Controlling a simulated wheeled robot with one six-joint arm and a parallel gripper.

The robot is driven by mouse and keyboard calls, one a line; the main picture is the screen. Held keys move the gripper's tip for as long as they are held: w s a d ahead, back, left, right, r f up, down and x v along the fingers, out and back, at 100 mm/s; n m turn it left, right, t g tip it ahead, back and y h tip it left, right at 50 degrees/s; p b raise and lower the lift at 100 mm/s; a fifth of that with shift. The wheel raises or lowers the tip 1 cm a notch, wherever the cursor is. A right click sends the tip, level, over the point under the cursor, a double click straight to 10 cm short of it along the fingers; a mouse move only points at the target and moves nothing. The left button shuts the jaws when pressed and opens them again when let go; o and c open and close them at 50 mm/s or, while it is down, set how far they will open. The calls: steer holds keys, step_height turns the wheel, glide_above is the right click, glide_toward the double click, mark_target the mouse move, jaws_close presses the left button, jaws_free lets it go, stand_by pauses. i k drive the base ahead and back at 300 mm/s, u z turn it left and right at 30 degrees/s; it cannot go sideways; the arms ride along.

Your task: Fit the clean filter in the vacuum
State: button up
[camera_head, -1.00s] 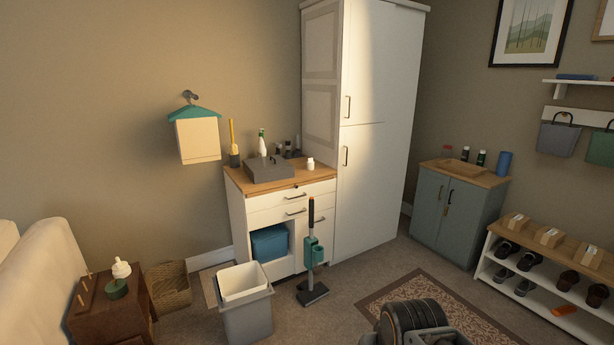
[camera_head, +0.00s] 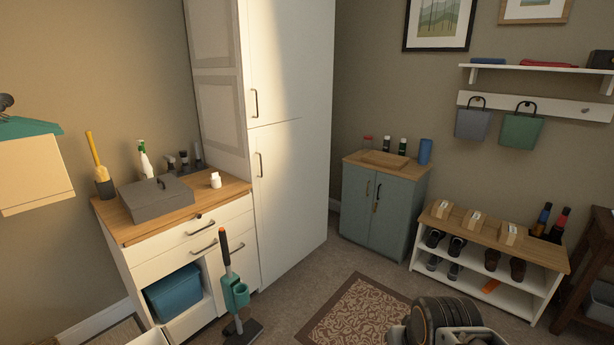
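A stick vacuum (camera_head: 236,294) with a dark handle, an orange tip and a teal body stands upright on the floor in front of the white drawer cabinet. I cannot make out a filter in it at this size. No clean filter can be told apart in view. A grey lidded box (camera_head: 155,198) sits on the cabinet's wooden top. A dark ribbed part of my own body shows at the bottom right of the middle. My gripper's fingers cannot be made out.
The white cabinet (camera_head: 190,232) holds a blue bin (camera_head: 174,292) in its open bay. A tall white cupboard (camera_head: 290,160) stands beside it. A blue-grey cabinet (camera_head: 383,207) and a shoe bench (camera_head: 485,250) stand right. A patterned rug (camera_head: 352,318) lies on the floor between.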

mark_target(236, 294)
steer(key=z, duration=0.2)
steer(key=i, duration=2.2)
steer(key=u, duration=0.4)
steer(key=i, duration=0.95)
steer(key=u, duration=1.55)
steer(key=i, duration=0.95)
steer(key=u, duration=0.75)
